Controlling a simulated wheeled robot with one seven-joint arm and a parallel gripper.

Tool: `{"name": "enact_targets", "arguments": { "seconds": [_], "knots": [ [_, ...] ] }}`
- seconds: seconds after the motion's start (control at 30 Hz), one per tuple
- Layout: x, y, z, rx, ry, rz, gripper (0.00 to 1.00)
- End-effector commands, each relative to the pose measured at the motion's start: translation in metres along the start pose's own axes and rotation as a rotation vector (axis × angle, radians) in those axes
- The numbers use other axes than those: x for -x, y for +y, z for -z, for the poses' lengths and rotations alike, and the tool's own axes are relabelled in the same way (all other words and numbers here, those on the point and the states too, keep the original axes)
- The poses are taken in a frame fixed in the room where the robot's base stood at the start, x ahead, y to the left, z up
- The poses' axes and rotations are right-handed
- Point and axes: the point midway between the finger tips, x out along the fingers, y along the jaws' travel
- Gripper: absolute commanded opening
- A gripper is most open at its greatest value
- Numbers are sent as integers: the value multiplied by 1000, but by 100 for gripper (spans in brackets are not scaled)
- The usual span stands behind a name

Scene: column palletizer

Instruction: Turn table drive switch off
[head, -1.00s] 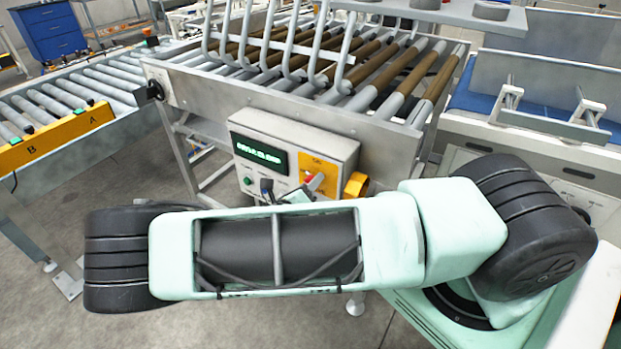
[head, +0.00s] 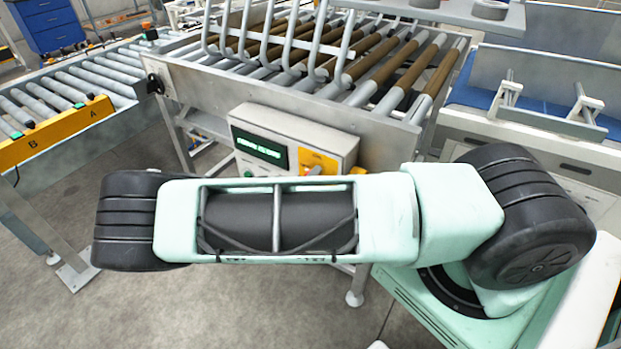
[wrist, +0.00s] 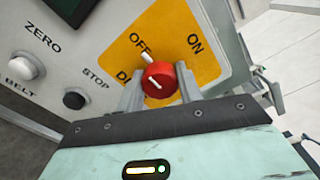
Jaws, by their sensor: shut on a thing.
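The red drive switch knob (wrist: 157,83) sits on a yellow plate (wrist: 180,35) marked OFF and ON in the wrist view. My gripper (wrist: 159,77) is shut on the knob, one grey finger on each side. White marks on the knob lean up and left, toward OFF. A third label at the left finger is partly covered. In the head view the yellow plate (head: 319,160) shows on the control box (head: 295,135) above my arm. My gripper and most of the knob are hidden behind my arm there.
A white button (wrist: 27,64) and a black button (wrist: 75,98) sit left of the yellow plate. A lit green display (head: 259,150) is on the box. The roller table (head: 300,95) stands behind it, and a roller conveyor (head: 75,90) stands at left.

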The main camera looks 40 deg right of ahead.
Motion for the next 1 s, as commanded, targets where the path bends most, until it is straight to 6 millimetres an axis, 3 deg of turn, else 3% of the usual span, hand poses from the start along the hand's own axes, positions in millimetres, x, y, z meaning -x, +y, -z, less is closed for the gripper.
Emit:
{"name": "enact_targets", "arguments": {
  "seconds": [0.1, 0.13, 0.2, 0.47, 0.63, 1.0],
  "knots": [
    [1, 1, 0, 3, -1, -4, 13],
    [1, 1, 0, 3, -1, -4, 41],
    [1, 1, 0, 2, -1, -3, 57],
    [1, 0, 0, 1, -1, -1, 57],
    [12, 2, 0, -1, -2, -2, 57],
    [93, 4, 1, -1, -2, -7, 57]
  ]
}}
